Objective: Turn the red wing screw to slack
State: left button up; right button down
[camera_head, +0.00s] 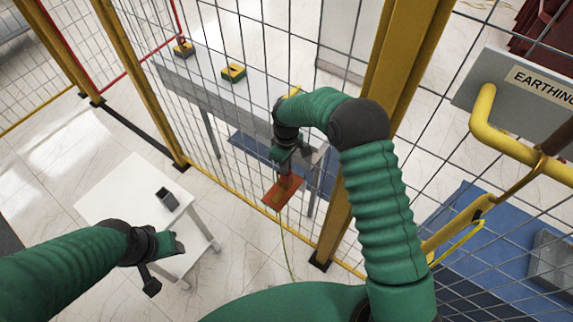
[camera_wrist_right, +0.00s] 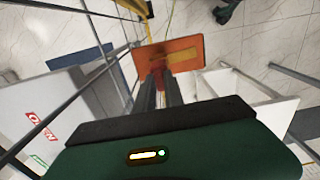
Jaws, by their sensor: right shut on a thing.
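My right gripper (camera_head: 284,172) is pointed down near the mesh fence. In the right wrist view its two fingers (camera_wrist_right: 160,84) are close together on a small reddish part. This may be the red wing screw, but the fingers hide most of it. Just beyond the fingertips is a flat orange-red plate (camera_head: 275,196) with a yellow strip, which also shows in the right wrist view (camera_wrist_right: 191,48). A thin yellow-green cable (camera_head: 285,245) hangs below it. My left gripper (camera_head: 172,244) is over the small white table, apart from these parts; its fingers are not clear.
The white table (camera_head: 118,187) carries a small dark box (camera_head: 167,199). Behind the mesh, a grey bench (camera_head: 205,78) holds two yellow-green blocks. A yellow post (camera_head: 340,215) stands right of the gripper. An earthing sign (camera_head: 535,82) and yellow handle (camera_head: 483,115) are at right.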

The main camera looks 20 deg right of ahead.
dwell(0.4)
jog(key=c, duration=1.4)
grip_release()
jog(key=shift+c, duration=0.2)
notch_tip(320, 180, up, 17)
jog(key=b, duration=0.1)
jog(key=shift+f+b, duration=0.15)
jog(key=shift+b, duration=0.25)
jog(key=shift+o, duration=0.4)
jog(key=shift+w, duration=0.1)
